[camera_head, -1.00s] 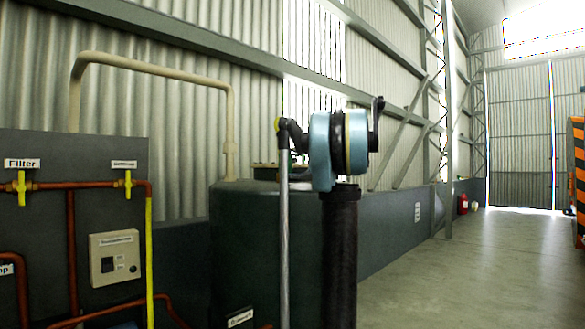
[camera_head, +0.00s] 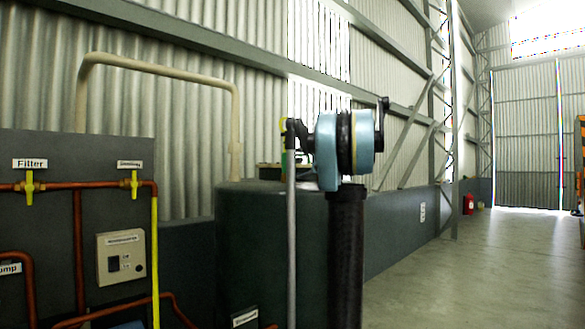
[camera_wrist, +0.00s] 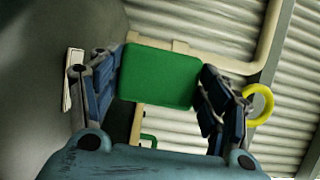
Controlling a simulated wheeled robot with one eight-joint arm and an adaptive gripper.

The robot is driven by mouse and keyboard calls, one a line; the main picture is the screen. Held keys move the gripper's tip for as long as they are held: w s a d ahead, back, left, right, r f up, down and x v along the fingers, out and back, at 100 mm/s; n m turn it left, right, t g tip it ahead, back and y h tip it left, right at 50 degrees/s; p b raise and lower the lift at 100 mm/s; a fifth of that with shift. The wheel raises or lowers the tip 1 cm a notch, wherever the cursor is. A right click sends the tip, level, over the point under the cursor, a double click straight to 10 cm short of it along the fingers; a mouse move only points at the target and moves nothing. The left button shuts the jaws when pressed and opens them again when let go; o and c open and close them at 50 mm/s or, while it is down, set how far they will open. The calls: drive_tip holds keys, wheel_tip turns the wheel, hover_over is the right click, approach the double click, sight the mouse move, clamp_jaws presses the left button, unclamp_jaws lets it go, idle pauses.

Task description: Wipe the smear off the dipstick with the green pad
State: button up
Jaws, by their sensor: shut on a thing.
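The green pad (camera_wrist: 160,76) is a flat rounded block between the fingers of my gripper (camera_wrist: 160,80) in the wrist view. Both blue-padded fingers press on its sides, so my gripper is shut on it. A yellow ring (camera_wrist: 258,105), which looks like the dipstick's handle, shows just right of the right finger. Its rod and any smear are hidden or too small to tell. In the head view my arm covers most of the gripper, and I cannot make out the pad clearly. A bit of yellow (camera_head: 283,125) shows at the arm's left edge.
A dark green tank (camera_head: 255,240) stands behind my arm. Left of it is a panel (camera_head: 45,230) with copper pipes, yellow valves and a control box (camera_head: 120,257). A beige pipe (camera_head: 160,65) bends above. The floor (camera_head: 455,275) at right is clear.

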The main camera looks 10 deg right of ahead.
drive_tip(key=shift+w+a, duration=0.5)
drive_tip(key=shift+w, duration=0.15)
idle(0.3)
drive_tip(key=shift+w+d, duration=0.1)
drive_tip(key=shift+w+d, duration=0.5)
drive_tip(key=shift+d, duration=0.3)
drive_tip(key=shift+w+d, duration=0.5)
drive_tip(key=shift+d, duration=0.3)
drive_tip(key=shift+s+a+r, duration=0.35)
drive_tip(key=shift+a, duration=0.2)
drive_tip(key=shift+s+a+r, duration=0.4)
drive_tip(key=shift+a, duration=0.2)
drive_tip(key=shift+s+a+r, duration=0.35)
drive_tip(key=shift+a, duration=0.2)
drive_tip(key=shift+w+r, duration=0.1)
drive_tip(key=shift+r, duration=1.05)
drive_tip(key=shift+w+d, duration=0.6)
drive_tip(key=shift+d, duration=0.25)
drive_tip(key=shift+w+d, duration=0.55)
drive_tip(key=shift+d, duration=0.25)
drive_tip(key=shift+s, duration=0.1)
